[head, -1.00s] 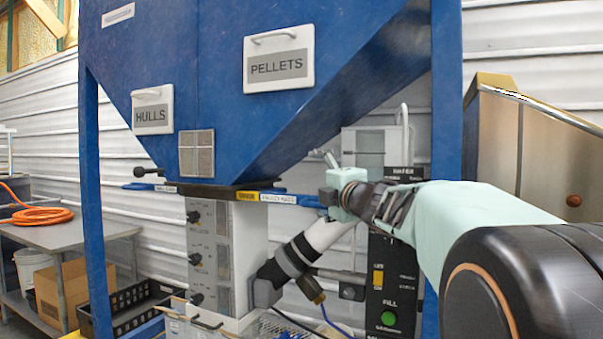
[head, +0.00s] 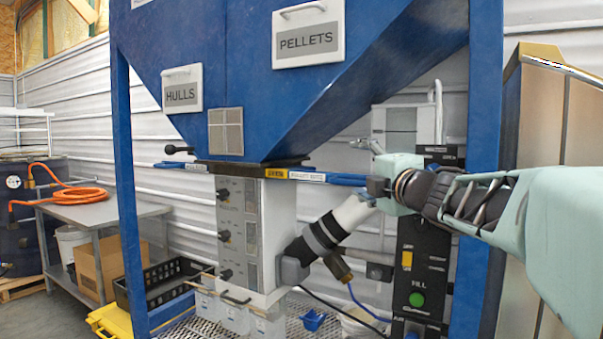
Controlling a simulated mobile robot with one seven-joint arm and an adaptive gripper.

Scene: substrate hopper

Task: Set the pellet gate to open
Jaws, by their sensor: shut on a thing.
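The blue hopper (head: 350,110) carries a PELLETS plate (head: 308,36) and a HULLS plate (head: 181,88). Under its outlet, on the right side, is the pellet gate, with a yellow tag, a white label (head: 307,176) and a blue handle (head: 345,179) sticking out to the right. My gripper (head: 374,187) is at the outer end of this handle and shut on it. The fingertips are small in the picture and partly hide the handle's end. My arm reaches in from the right.
The hulls gate's black knob (head: 179,150) is on the left. A control box (head: 424,250) with a green button stands below my gripper. A blue hopper leg (head: 480,190) and a metal cabinet (head: 550,150) are close to my arm. A table (head: 105,208) stands left.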

